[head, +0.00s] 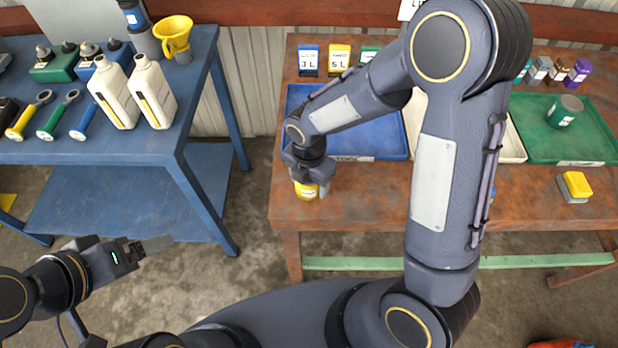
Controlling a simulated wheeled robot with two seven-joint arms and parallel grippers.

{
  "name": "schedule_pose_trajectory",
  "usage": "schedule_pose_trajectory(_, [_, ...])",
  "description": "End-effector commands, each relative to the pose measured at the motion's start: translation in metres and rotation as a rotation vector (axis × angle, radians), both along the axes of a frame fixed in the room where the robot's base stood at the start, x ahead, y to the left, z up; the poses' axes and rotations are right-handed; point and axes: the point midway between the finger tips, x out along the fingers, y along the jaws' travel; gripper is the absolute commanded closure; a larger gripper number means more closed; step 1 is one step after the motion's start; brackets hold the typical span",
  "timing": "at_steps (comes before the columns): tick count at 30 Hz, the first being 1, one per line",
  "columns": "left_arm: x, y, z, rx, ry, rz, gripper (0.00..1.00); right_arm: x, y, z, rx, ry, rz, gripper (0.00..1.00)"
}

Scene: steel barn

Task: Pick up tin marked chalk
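A yellow tin (307,191) stands near the front left edge of the brown table, partly hidden under my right gripper (312,184). The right gripper points down with its fingers at the tin; whether they press on it cannot be told. A green tin (565,112) with a pale label stands in the green tray at the right. I cannot read a chalk mark on either tin. My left gripper (160,243) is over the floor in front of the blue bench, away from both tins; its finger gap cannot be made out.
The brown table (370,208) holds a blue tray (385,140), a white tray (512,145) and a green tray (600,150). My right arm hides its middle. A yellow-topped block (575,187) sits at the right. The blue bench (180,110) carries bottles and tools.

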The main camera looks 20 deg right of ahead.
Motion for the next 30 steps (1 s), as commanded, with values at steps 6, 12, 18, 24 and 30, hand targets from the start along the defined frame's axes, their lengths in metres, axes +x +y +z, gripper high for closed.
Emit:
schedule_pose_trajectory(6, [0.000, 0.000, 0.000, 0.000, 0.000, 0.000, 0.16, 0.000, 0.000, 0.000, 0.000, 0.000, 0.000, 0.65])
schedule_pose_trajectory(12, [0.000, 0.000, 0.000, 0.000, 0.000, 0.000, 0.16, 0.000, 0.000, 0.001, 0.001, -0.001, 0.000, 0.66])
schedule_pose_trajectory(18, [0.000, 0.000, 0.000, 0.000, 0.000, 0.000, 0.16, 0.001, 0.000, 0.008, 0.002, -0.002, 0.000, 0.66])
schedule_pose_trajectory(24, [0.000, 0.000, -0.001, 0.000, 0.000, 0.000, 0.16, -0.002, -0.002, 0.038, 0.003, -0.007, -0.002, 0.66])
schedule_pose_trajectory(30, [0.000, 0.000, -0.005, 0.000, 0.000, 0.000, 0.16, -0.035, -0.026, 0.085, 0.005, -0.010, -0.004, 0.66])
